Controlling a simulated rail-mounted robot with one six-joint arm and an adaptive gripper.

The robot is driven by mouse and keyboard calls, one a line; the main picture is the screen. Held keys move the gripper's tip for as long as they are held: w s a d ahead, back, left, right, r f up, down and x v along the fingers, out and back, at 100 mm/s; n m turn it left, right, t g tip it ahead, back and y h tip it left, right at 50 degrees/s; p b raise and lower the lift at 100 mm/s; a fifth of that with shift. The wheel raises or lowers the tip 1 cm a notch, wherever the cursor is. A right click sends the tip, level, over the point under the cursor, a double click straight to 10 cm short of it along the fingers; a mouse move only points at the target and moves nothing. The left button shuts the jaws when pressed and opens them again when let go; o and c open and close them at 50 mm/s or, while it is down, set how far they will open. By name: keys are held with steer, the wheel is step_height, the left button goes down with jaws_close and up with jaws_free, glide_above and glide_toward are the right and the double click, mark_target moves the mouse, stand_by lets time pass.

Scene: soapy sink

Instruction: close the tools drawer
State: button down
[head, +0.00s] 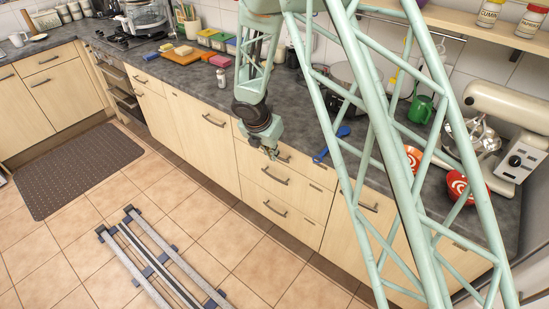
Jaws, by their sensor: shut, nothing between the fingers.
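A stack of pale wooden drawers stands under the counter in the head view, with a top drawer (312,170), a middle drawer (297,191) and a bottom drawer (292,219). Each has a dark bar handle. Small labels on the fronts are too small to read, so I cannot tell which is the tools drawer. All three fronts look flush or nearly flush with the cabinets. My gripper (272,154) is shut and empty, pointing down in front of the top drawer, close to its handle. I cannot tell whether it touches the front.
The dark counter (190,75) above holds a can (221,78), a blue utensil (332,144), a green mug (420,109), red bowls (462,186) and a stand mixer (505,125). My arm's lattice hides part of the right cabinets.

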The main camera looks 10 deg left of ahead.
steer(key=shift+s+r, duration=0.3)
steer(key=shift+r, duration=0.35)
steer(key=shift+r, duration=0.1)
steer(key=s+d+r+m, duration=0.2)
steer(key=d+r+m, duration=0.5)
steer(key=d+r, duration=0.8)
steer(key=s+d+r+m+b, duration=0.2)
steer(key=s+d+r+m, duration=0.8)
steer(key=d+r, duration=0.5)
steer(key=s+d+r+m, duration=0.4)
steer(key=s, duration=0.4)
steer(key=s+d+r+m, duration=0.3)
steer(key=s, duration=0.6)
steer(key=s+d+m+y+b, duration=0.1)
steer(key=s+m, duration=0.7)
steer(key=s, duration=1.1)
steer(key=shift+d+r+m, duration=0.3)
steer(key=shift+d+r, duration=0.15)
steer(key=shift+d, duration=0.05)
